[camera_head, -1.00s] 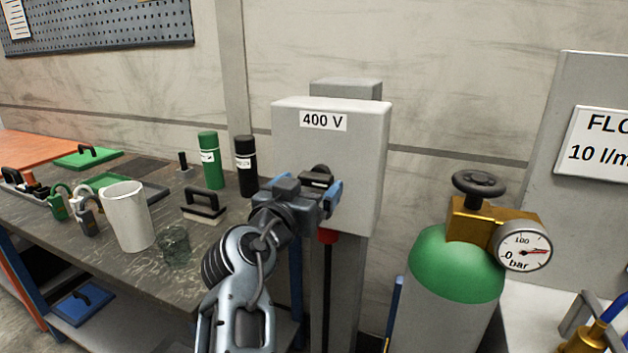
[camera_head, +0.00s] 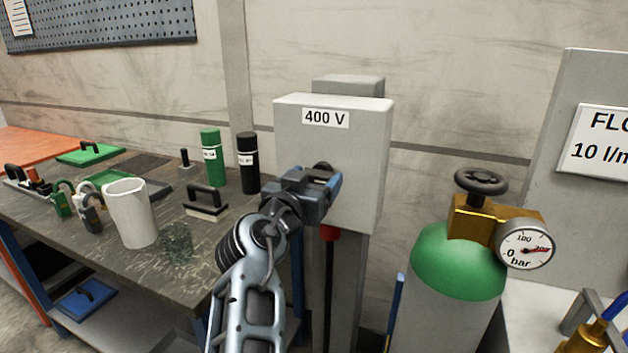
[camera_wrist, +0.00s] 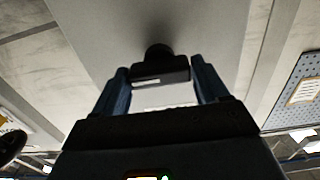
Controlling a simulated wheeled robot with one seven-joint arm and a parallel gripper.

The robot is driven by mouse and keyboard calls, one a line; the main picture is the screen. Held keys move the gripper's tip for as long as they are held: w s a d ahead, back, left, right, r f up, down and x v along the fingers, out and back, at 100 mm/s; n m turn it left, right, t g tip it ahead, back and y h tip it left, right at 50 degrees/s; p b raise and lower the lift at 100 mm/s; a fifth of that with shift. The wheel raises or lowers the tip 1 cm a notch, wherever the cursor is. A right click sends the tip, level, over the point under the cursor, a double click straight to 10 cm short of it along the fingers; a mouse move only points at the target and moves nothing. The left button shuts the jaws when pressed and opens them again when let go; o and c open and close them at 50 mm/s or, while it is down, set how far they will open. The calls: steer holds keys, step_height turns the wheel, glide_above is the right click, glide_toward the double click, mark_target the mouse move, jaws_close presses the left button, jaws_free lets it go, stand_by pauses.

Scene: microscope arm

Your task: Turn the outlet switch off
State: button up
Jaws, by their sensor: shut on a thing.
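The outlet is a light grey box (camera_head: 355,165) labelled 400 V, standing on a grey post in the middle of the head view. Its switch is a black knob, mostly hidden behind my gripper (camera_head: 322,178) in that view. In the wrist view the black switch handle (camera_wrist: 160,72), with a pale mark on it, sits between my two blue fingers. My gripper is shut on the switch handle, in front of the box face. The exact angle of the handle is hard to tell.
A green-topped gas cylinder (camera_head: 458,262) with valve and gauge stands close on the right. A red plug with a cable hangs under the box.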

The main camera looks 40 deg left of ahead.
steer(key=shift+c, duration=0.5)
steer(key=shift+f+n, duration=0.1)
steer(key=shift+n, duration=0.2)
steer(key=n+b, duration=0.1)
steer(key=n, duration=0.7)
steer(key=shift+p, duration=0.3)
steer(key=n+p, duration=0.2)
steer(key=n, duration=0.3)
steer(key=shift+n, duration=0.4)
steer(key=shift+a+n+p, duration=0.1)
steer(key=shift+n+p, duration=0.7)
steer(key=shift+n, duration=1.1)
steer(key=o, duration=1)
